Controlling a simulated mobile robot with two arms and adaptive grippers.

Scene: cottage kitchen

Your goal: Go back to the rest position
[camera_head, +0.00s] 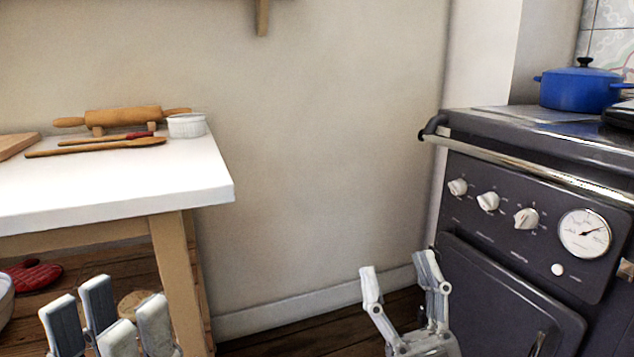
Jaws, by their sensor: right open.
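My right gripper (400,275) is low in the picture, in front of the wall and beside the stove's left edge. Its two pale fingers point up and stand apart, with nothing between them. My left gripper (108,312) is at the bottom left, in front of the white-topped table's lower part. Its grey finger parts point up and the bottom edge cuts it off. How far its jaws are apart is unclear, and I see no object held in it.
The white-topped table (190,185) at left carries a rolling pin (125,118), a wooden spoon (100,147) and a white ramekin (186,125). A red mitt (32,275) lies below. The dark stove (490,235) at right bears a blue pot (580,90). Bare floor shows between.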

